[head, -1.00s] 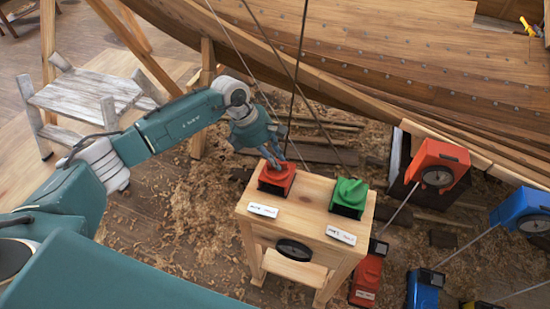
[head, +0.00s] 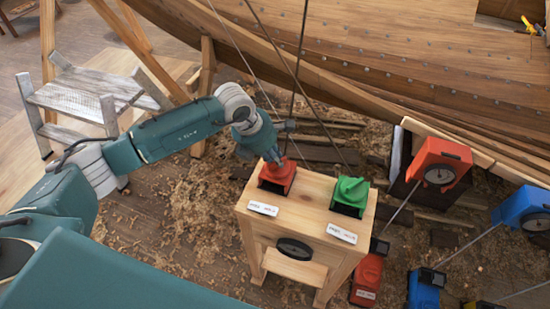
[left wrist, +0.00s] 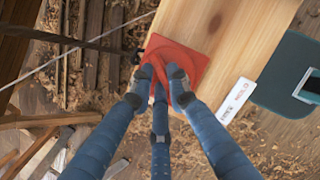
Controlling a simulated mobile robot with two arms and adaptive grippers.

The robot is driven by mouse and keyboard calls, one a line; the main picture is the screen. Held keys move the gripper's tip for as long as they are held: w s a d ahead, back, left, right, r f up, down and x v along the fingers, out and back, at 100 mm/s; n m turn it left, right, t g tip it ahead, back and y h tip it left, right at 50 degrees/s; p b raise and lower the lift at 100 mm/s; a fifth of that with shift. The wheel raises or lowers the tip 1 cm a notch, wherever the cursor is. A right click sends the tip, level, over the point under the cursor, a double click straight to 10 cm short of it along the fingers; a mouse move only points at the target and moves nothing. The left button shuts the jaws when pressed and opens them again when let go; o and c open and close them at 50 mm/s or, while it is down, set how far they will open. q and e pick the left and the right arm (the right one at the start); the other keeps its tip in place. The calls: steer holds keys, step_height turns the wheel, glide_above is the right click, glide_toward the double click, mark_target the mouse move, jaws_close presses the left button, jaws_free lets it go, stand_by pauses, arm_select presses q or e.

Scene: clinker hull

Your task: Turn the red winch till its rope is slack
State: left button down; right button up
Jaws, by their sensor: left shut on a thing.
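The red winch (head: 277,182) sits on the left of a small wooden stand's top. My left gripper (head: 274,160) reaches down onto it from above. In the left wrist view the gripper's blue fingers (left wrist: 160,84) are closed around the raised grip of the red winch (left wrist: 197,62). Part of that grip is hidden by the fingers. A dark rope (head: 299,70) comes down from above toward the red winch and looks straight; its lower end is partly hidden behind the gripper. My right gripper is in neither view.
A green winch (head: 349,196) sits right of the red one on the stand (head: 316,190). Red (head: 440,162) and blue (head: 520,208) devices stand at right. The wooden hull (head: 400,60) rises behind.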

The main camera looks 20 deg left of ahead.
arm_select(q)
steer(key=n+y+b, duration=0.1)
steer(key=n, duration=0.2)
steer(key=shift+d+t+b, duration=0.1)
steer(key=shift+t+b, duration=0.25)
steer(key=shift+t, duration=0.05)
steer(key=shift+n+y+b, duration=0.3)
steer(key=shift+n+b, duration=0.2)
steer(key=shift+n, duration=0.5)
steer(key=shift+s+r, duration=0.1)
steer(key=c, duration=1.9)
jaws_free()
steer(key=shift+c, duration=0.2)
steer(key=v, duration=1.2)
steer(key=shift+s, duration=0.15)
steer(key=shift+d, duration=0.1)
